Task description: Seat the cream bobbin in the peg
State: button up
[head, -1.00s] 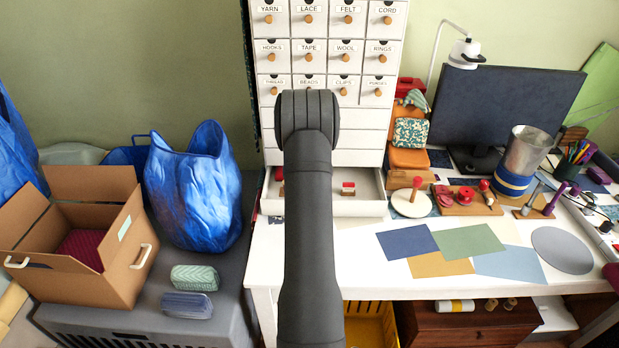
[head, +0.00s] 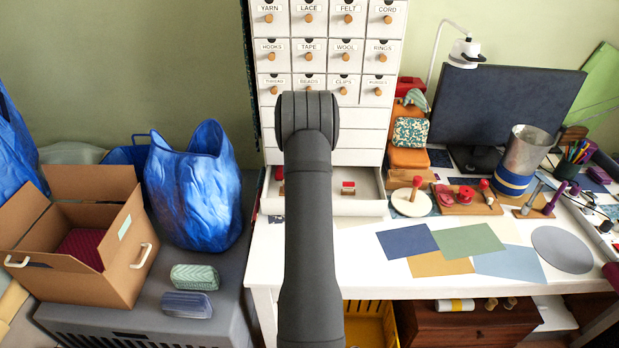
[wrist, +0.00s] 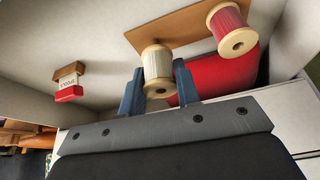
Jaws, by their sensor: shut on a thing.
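In the wrist view the cream bobbin (wrist: 157,66), wound with cream thread between pale wooden ends, sits between the two blue fingers of my gripper (wrist: 158,82). My gripper is shut on it, inside the open drawer. A red-and-cream bobbin (wrist: 231,26) stands to its right by a brown wooden strip (wrist: 185,27). I cannot make out a bare peg; part of the strip is hidden behind the cream bobbin, and I cannot tell whether the bobbin touches it. In the head view my own arm hides the gripper and the bobbin.
The open drawer (head: 370,207) has pale walls close around my gripper. A red piece (wrist: 184,88) lies behind the fingers. A small labelled red-and-brown block (wrist: 68,82) is to the left. The drawer cabinet (head: 330,60) rises behind; a white disc with red knob (head: 413,200) stands right.

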jog(key=shift+f, duration=1.15)
jog(key=o, duration=1)
jog(key=shift+r, duration=0.1)
jog(key=v, duration=1.7)
jog(key=shift+r, duration=0.1)
jog(key=x, duration=1.7)
jog(key=shift+f, duration=0.25)
jog(key=shift+r, duration=0.15)
